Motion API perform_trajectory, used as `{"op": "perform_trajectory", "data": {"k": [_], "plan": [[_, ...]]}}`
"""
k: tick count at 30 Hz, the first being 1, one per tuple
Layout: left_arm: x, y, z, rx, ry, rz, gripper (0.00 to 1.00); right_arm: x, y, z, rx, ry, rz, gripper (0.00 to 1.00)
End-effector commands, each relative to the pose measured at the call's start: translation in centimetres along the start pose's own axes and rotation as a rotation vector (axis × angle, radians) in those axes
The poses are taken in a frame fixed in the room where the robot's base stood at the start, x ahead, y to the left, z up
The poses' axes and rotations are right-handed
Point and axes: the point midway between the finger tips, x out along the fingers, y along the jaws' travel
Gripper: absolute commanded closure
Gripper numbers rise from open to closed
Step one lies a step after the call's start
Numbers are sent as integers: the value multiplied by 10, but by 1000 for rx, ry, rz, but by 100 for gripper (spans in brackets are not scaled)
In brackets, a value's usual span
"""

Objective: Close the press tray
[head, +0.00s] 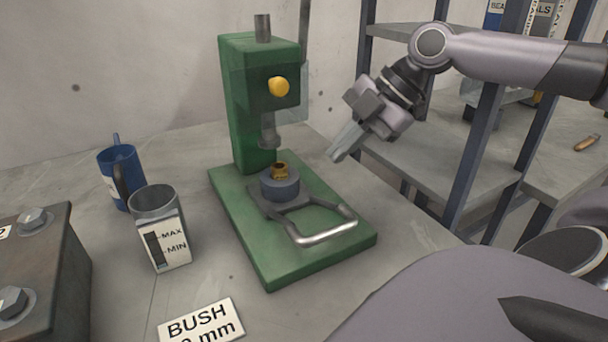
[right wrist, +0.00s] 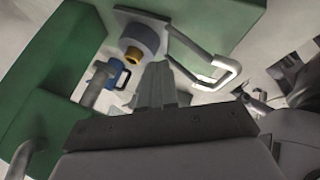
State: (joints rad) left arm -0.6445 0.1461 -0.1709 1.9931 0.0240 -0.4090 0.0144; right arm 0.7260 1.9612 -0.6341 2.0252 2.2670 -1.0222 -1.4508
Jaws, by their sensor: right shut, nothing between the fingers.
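The green press (head: 245,110) stands on a green base plate on the table. Its tray (head: 262,208) is a grey plate with a bar handle (head: 325,232), and it sticks out toward the front right. A grey round block (head: 280,187) with a brass bush (head: 280,170) sits on the tray, in front of and below the ram (head: 268,135). My right gripper (head: 337,155) is shut and empty, in the air right of the press and above the handle. The right wrist view shows its fingers (right wrist: 160,85) beside the tray handle (right wrist: 215,75), apart from it as far as I can tell. My left gripper is not seen.
A blue mug (head: 122,180) and a grey cup with MAX and MIN marks (head: 160,230) stand left of the press. A BUSH label (head: 203,325) lies in front. A dark shelf rack (head: 420,150) stands behind my right arm.

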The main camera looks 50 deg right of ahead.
Motion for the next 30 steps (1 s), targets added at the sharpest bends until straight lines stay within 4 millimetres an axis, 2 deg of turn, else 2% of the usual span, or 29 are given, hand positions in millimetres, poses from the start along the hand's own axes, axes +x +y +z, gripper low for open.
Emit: {"op": "perform_trajectory", "data": {"k": [6,15,21,30], "plan": [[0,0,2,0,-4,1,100,34,-2,0,1,2,-6,100],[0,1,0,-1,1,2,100,72,-1,0,0,4,-4,100],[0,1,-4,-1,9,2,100,84,-1,0,0,1,-2,100],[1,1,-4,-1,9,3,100,86,-1,0,1,0,0,100]]}}
